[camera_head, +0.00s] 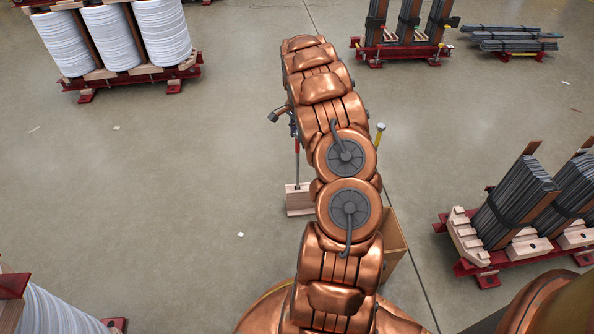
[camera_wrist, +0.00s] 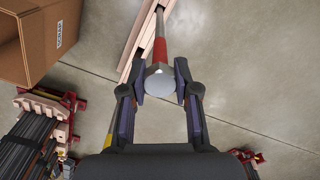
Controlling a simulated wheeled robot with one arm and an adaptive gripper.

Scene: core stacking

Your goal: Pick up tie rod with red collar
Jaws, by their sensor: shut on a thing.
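The tie rod with a red collar (camera_wrist: 160,49) runs up the wrist view from its wide grey end (camera_wrist: 161,81). My gripper (camera_wrist: 160,80) is shut on it near that end, with one dark finger on each side. In the head view the rod (camera_head: 297,168) stands about upright under my gripper (camera_head: 294,128), left of my copper arm. Its lower end is at the pale wooden holder (camera_head: 301,204) on the floor; I cannot tell whether it still sits in it. The holder also shows in the wrist view (camera_wrist: 138,40).
A cardboard box (camera_head: 396,243) is partly behind my arm. Racks of dark bars (camera_head: 515,200) stand at right, more bars (camera_head: 405,25) at upper right, white coils (camera_head: 115,38) at upper left. Floor at left is clear.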

